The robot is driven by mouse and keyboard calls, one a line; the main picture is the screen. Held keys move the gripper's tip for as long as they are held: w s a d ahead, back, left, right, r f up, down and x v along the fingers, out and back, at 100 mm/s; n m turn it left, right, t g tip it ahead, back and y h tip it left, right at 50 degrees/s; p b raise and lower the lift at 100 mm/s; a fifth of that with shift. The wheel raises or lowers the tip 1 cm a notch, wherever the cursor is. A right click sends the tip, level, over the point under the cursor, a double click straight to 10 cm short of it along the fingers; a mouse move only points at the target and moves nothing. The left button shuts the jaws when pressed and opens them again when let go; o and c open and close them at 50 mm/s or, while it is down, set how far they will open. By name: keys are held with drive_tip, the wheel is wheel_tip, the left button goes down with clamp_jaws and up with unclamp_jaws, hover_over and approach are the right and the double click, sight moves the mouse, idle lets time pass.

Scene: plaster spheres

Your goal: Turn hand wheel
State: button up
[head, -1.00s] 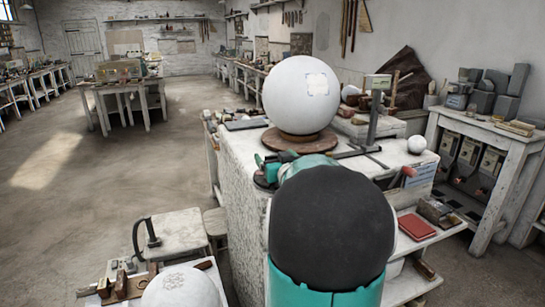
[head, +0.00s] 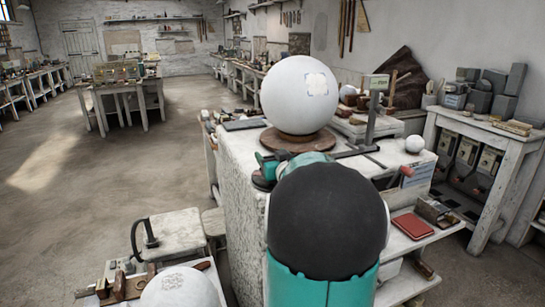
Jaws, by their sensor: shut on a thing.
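A large white sphere (head: 301,92) rests on a round brown wooden disc (head: 298,141) on top of a rough white plinth (head: 243,215). I cannot make out a hand wheel for certain. A short reddish handle (head: 407,171) sticks out at the plinth's right side, and what it joins is hidden behind my arm. My black and teal arm fills the lower middle of the head view. Its far teal links reach over the plinth's near edge, just short of the disc. My gripper's fingers are hidden behind the arm.
A dark metal stand (head: 372,118) and a small white ball (head: 415,144) are on the plinth top. A shelf with a red book (head: 413,226) is at the right. A stool (head: 173,234) and another white sphere (head: 180,290) are at lower left. The floor at left is clear.

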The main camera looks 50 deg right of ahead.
drive_tip(key=o, duration=1.4)
drive_tip(key=v, duration=1.4)
